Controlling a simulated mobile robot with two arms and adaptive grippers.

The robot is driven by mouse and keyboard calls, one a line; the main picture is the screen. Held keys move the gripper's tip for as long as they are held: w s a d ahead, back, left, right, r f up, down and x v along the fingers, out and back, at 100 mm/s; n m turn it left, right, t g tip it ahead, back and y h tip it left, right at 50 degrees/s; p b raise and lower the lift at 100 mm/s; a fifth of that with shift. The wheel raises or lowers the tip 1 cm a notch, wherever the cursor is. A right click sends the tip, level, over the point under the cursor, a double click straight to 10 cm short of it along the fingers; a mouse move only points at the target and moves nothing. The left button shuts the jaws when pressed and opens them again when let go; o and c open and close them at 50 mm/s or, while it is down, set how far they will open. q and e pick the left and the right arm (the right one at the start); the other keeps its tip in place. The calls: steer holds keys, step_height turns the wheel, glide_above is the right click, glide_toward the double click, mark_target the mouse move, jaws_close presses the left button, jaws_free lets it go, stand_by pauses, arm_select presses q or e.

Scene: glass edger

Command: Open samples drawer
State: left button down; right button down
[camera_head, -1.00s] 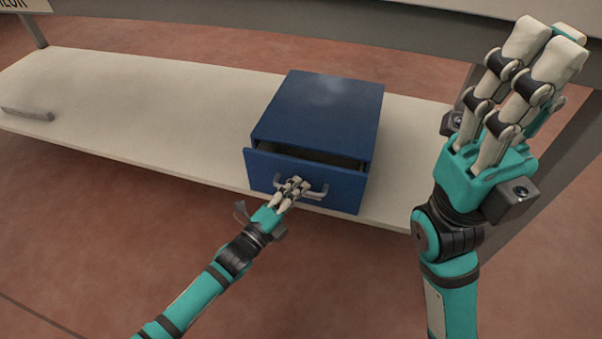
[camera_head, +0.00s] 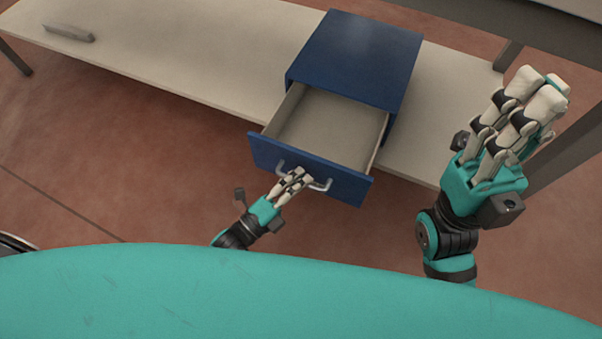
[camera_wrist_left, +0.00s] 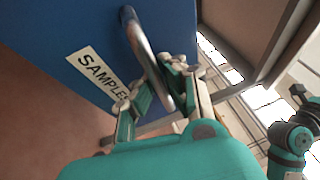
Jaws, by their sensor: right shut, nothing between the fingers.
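The blue samples drawer (camera_head: 345,187) stands well out of its blue cabinet (camera_head: 360,55). Its pale grey inside (camera_head: 328,128) shows and looks empty. A silver bar handle (camera_head: 318,186) is on the drawer front. In the left wrist view the front bears a white label (camera_wrist_left: 97,75) reading "SAMPLES", beside the curved handle (camera_wrist_left: 145,50). My left gripper (camera_head: 297,178) is at the handle, its fingers closed around the bar; they also show in the left wrist view (camera_wrist_left: 160,88). My right gripper (camera_head: 535,88) is shut and empty, raised to the right of the drawer.
The cabinet sits on a long cream shelf (camera_head: 190,50). A grey bar-shaped handle (camera_head: 68,33) lies at the shelf's far left. Dark frame legs and a beam (camera_head: 575,150) stand at the right. The reddish floor in front is clear.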

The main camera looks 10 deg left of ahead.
arm_select(q)
steer(key=shift+f, duration=0.2)
steer(key=c, duration=1.4)
jaws_free()
steer(key=shift+r, duration=0.1)
steer(key=shift+a, duration=0.1)
steer(key=v, duration=1.2)
steer(key=shift+r, duration=0.1)
